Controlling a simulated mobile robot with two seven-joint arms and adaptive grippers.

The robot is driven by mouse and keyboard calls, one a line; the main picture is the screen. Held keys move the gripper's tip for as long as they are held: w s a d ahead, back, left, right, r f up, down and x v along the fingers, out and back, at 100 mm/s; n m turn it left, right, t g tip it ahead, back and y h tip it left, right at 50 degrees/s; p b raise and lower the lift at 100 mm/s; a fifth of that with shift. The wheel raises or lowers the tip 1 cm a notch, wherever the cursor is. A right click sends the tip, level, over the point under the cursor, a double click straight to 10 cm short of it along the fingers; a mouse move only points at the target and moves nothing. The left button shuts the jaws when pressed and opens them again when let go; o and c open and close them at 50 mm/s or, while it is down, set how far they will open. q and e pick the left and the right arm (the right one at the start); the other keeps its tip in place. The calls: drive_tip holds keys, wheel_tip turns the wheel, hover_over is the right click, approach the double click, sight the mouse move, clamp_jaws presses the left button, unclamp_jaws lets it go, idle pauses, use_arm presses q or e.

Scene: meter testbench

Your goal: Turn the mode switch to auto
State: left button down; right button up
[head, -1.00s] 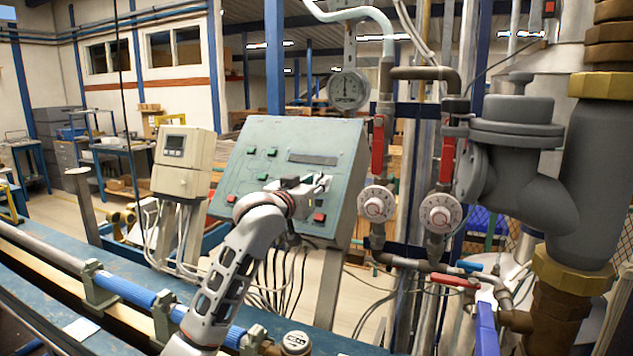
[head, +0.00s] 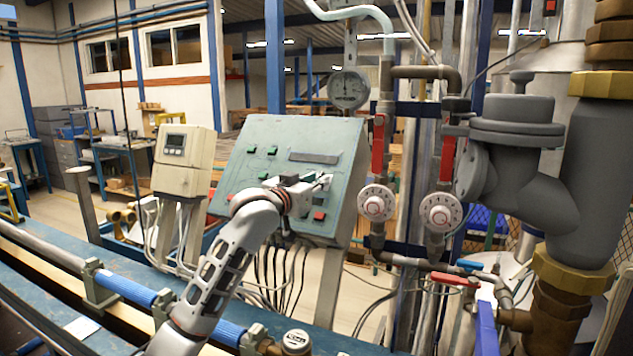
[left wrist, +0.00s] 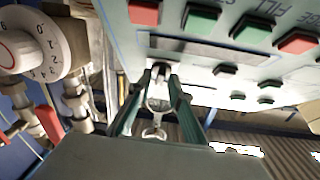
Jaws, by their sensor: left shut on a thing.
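The control panel (head: 290,143) is a sloped grey-green box with green and red buttons, in the middle of the head view. My left gripper (head: 322,182) is close to its front face, towards the lower right. In the left wrist view the panel shows upside down, and my gripper's two green fingers (left wrist: 157,98) are on either side of a small metal piece (left wrist: 160,72) at the panel. This looks like the mode switch; its position label cannot be read. The gripper is shut on it. A metal ring shows between the fingers. In the head view the gripper hides the switch.
Two white dials (head: 376,203) and (head: 440,212) on pipes stand right of the panel, with red lever handles (head: 378,145) above. A beige meter box (head: 183,160) stands to the left. A blue pipe (head: 125,288) runs along the bench below my arm.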

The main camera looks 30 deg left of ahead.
use_arm(q)
drive_tip(key=m+h, duration=0.1)
drive_tip(key=m, duration=0.1)
drive_tip(key=m+h, duration=0.2)
drive_tip(key=shift+a+g, duration=0.3)
drive_tip(key=shift+a, duration=0.1)
drive_tip(key=shift+a+r+m+g+h, duration=0.1)
drive_tip(key=shift+m+g+h, duration=0.65)
drive_tip(key=shift+m, duration=0.8)
drive_tip(key=shift+r+m+g+h, duration=0.1)
drive_tip(key=shift+m+g+h, duration=0.35)
drive_tip(key=shift+m+h, duration=0.85)
drive_tip(key=shift+m, duration=0.65)
drive_tip(key=c, duration=2.2)
unclamp_jaws()
drive_tip(key=shift+w, duration=0.1)
drive_tip(key=v, duration=1.2)
drive_tip(key=shift+r, duration=0.15)
